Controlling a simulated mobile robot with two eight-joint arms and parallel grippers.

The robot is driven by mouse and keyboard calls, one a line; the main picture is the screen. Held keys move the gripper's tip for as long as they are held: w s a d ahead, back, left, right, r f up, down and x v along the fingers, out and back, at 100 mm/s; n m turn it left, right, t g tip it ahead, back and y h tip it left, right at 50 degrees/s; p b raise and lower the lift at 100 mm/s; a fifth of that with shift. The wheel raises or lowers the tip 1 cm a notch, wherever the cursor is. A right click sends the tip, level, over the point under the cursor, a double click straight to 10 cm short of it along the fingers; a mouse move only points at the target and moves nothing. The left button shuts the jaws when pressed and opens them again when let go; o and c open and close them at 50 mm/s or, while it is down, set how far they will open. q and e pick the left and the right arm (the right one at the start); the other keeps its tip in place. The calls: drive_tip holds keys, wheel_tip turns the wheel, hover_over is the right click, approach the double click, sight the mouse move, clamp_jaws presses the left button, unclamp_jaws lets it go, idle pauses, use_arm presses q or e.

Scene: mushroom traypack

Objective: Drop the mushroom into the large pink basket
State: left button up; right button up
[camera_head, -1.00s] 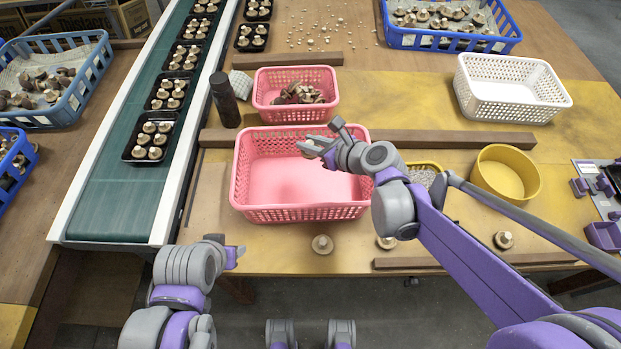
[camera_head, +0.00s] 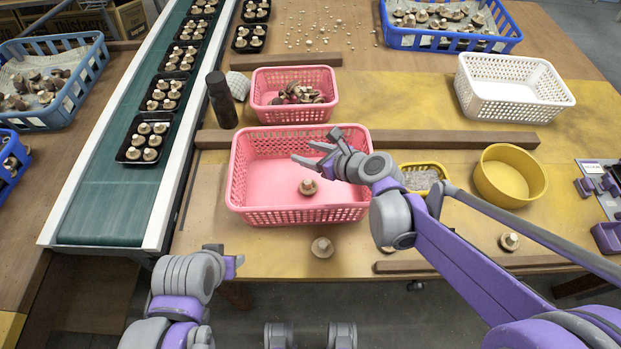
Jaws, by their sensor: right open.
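The large pink basket (camera_head: 300,214) stands on the table in front of me. A brown-and-white mushroom (camera_head: 308,187) shows inside its outline, below and apart from my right gripper. My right gripper (camera_head: 312,154) is open and empty over the basket. Another mushroom (camera_head: 322,247) sits on the table just in front of the basket. One more mushroom (camera_head: 509,241) sits at the right, and another is mostly hidden behind my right arm. My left gripper (camera_head: 236,262) is low at the left, before the table's front edge; its jaw opening is not clear.
A smaller pink basket (camera_head: 262,112) with mushroom pieces stands behind. A dark bottle (camera_head: 222,100) and the conveyor (camera_head: 105,205) with black trays are at the left. A white basket (camera_head: 512,114) and a yellow round tub (camera_head: 509,178) are at the right. Wooden strips cross the table.

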drive_tip(key=p+v, duration=0.1)
drive_tip(key=v, duration=1)
drive_tip(key=shift+f, duration=0.1)
drive_tip(key=s+d+f+n+g+h+p, duration=0.1)
drive_tip(key=s+d+n+h+p, duration=0.2)
drive_tip(key=s+n, duration=0.5)
drive_tip(key=s+d+f+n+g+h+p, duration=0.1)
drive_tip(key=s+d+n+h, duration=0.4)
drive_tip(key=n, duration=1.4)
drive_tip(key=s+d+g+p, duration=0.1)
drive_tip(key=s+d+p, duration=0.1)
drive_tip(key=s+d, duration=0.1)
drive_tip(key=shift+f+h, duration=0.3)
drive_tip(key=shift+f, duration=0.05)
